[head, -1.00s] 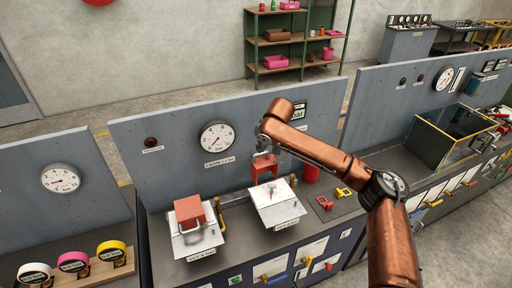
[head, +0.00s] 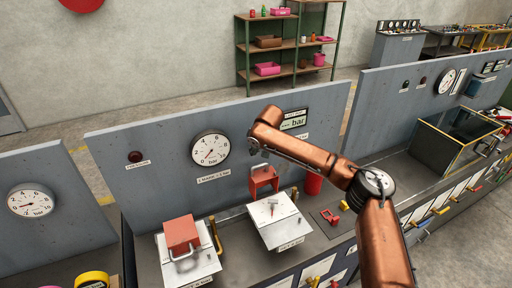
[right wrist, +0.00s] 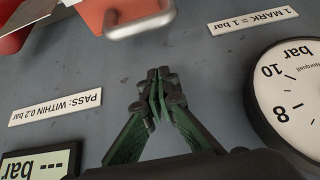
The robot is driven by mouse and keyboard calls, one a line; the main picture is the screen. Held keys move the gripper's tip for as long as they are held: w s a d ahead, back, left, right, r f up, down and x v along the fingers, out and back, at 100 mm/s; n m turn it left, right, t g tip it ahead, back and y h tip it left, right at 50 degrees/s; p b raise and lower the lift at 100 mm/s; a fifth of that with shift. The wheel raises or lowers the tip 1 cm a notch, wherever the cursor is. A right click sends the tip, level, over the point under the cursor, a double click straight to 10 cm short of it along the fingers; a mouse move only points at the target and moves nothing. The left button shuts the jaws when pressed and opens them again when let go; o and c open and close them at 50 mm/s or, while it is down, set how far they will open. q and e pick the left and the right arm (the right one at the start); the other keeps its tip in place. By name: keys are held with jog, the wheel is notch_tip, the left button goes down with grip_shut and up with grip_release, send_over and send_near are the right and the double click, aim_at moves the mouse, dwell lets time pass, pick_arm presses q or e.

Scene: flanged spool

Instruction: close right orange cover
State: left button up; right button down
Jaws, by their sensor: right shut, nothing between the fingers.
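The right orange cover (head: 264,182) stands raised at the back edge of the right white plate (head: 282,234), which is bare to view apart from small parts on it. In the right wrist view the orange cover (right wrist: 112,10) shows at the top edge with its silver handle (right wrist: 140,25). My right gripper (right wrist: 157,78) is shut and empty, just apart from the handle in that picture, in front of the grey panel. In the head view my right arm's end hangs above the cover, and the fingers are mostly hidden. My left gripper is not in view.
A second orange cover (head: 181,232) with a handle lies down on the left white plate (head: 204,259). A round gauge (head: 210,148) hangs on the grey panel (head: 150,185) behind. A red cylinder (head: 313,183) and small red clips (head: 330,217) stand to the right.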

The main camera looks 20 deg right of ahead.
aim_at(256, 172)
jog(key=shift+s+d+f, duration=0.15)
jog(key=shift+s+f, duration=0.8)
jog(key=shift+s, duration=0.5)
jog(key=shift+s+f, duration=0.15)
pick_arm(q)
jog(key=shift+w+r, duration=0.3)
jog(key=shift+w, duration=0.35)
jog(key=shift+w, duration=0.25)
pick_arm(e)
jog(key=shift+a, duration=0.2)
